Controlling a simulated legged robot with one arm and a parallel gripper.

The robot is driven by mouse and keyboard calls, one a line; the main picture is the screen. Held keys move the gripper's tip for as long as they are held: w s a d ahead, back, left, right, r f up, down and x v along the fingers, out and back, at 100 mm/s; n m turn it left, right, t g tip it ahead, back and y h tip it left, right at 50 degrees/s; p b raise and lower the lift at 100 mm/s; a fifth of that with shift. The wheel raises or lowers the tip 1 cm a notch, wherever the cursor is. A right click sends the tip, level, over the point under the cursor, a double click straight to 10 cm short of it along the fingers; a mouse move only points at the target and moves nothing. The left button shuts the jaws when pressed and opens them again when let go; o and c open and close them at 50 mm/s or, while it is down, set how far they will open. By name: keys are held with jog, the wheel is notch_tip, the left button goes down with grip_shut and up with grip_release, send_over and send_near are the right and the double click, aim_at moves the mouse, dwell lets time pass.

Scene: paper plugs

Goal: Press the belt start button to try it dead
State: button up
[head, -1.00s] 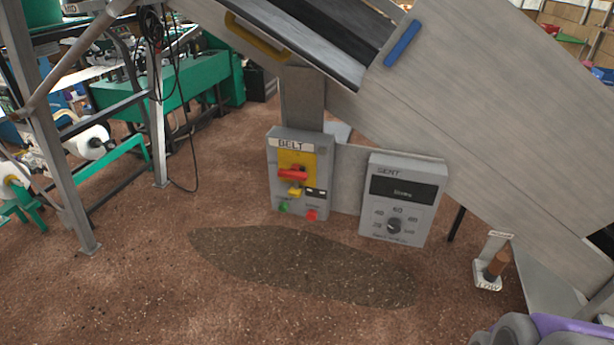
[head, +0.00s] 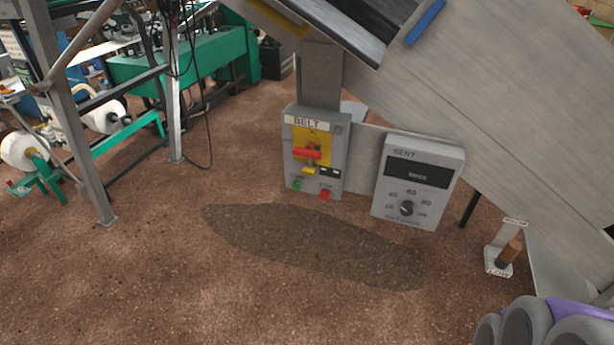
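The grey belt control box (head: 316,150), labelled BELT, is fixed to a post below the conveyor. It carries a red rotary handle (head: 307,152) on a yellow plate, with a small yellow piece (head: 310,171) just below it. A green button (head: 297,185) sits at its lower left and a red button (head: 325,195) at its lower right. Their small labels are too blurred to read. Part of my arm, grey and purple, shows at the bottom right corner, well away from the box. My gripper's fingers cannot be made out.
A second grey box (head: 418,182) with a dark display and a dial stands to the right. The sloping conveyor (head: 490,110) hangs above. Brown floor with a dark patch (head: 310,245) lies clear in front.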

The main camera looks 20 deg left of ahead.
grip_shut()
dwell(1.3)
